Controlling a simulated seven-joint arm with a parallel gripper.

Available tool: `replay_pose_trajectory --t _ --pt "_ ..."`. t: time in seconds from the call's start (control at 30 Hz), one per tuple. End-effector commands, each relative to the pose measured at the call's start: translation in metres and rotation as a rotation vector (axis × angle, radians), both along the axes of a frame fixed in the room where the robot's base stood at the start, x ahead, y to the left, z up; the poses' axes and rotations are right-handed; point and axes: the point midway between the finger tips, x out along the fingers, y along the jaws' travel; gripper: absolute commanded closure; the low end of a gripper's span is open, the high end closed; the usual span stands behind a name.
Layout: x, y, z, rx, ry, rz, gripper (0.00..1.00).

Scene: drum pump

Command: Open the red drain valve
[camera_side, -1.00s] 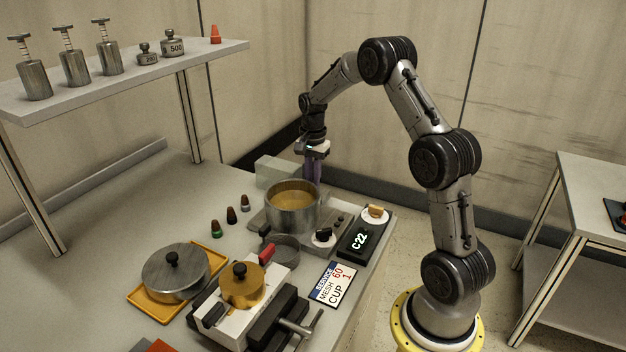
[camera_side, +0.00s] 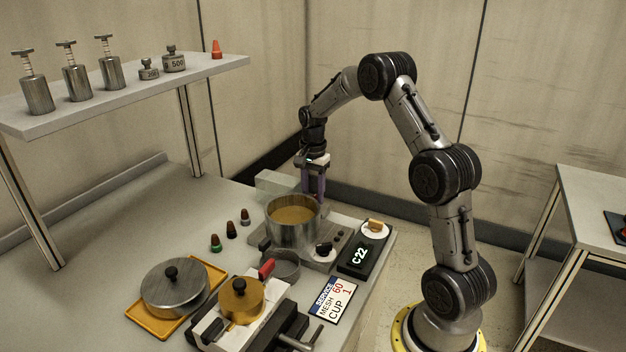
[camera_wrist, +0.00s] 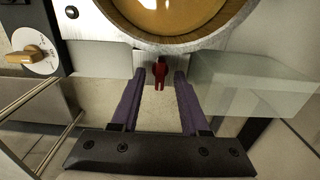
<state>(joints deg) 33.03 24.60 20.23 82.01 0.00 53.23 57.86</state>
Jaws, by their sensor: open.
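The red drain valve (camera_wrist: 160,73) shows in the wrist view as a small red lever at the near rim of a metal pot (camera_wrist: 112,25). It points toward my gripper. My gripper (camera_wrist: 163,78) is open, with its purple fingers on either side of the lever and a gap on each side. In the side view my gripper (camera_side: 314,196) points down behind the pot (camera_side: 291,232), which holds amber liquid. The valve is hidden behind the pot in the side view.
A translucent box (camera_wrist: 248,78) stands close to the right finger in the wrist view. A dial with an orange knob (camera_wrist: 25,56) is at the left. A C22 display (camera_side: 358,257), a service card (camera_side: 333,300) and a brass-lidded cup (camera_side: 241,299) are in front.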

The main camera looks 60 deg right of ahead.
Motion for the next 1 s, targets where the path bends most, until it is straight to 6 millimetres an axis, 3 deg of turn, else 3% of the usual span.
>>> replay_pose_trajectory --t 0.6,0.8,1.0 --pt "0.001 -0.001 0.115 -0.003 -0.005 0.000 0.55" --pt "0.000 0.000 0.133 -0.002 -0.003 -0.001 0.55" --pt "0.000 0.000 0.136 -0.001 -0.002 -0.001 0.55"
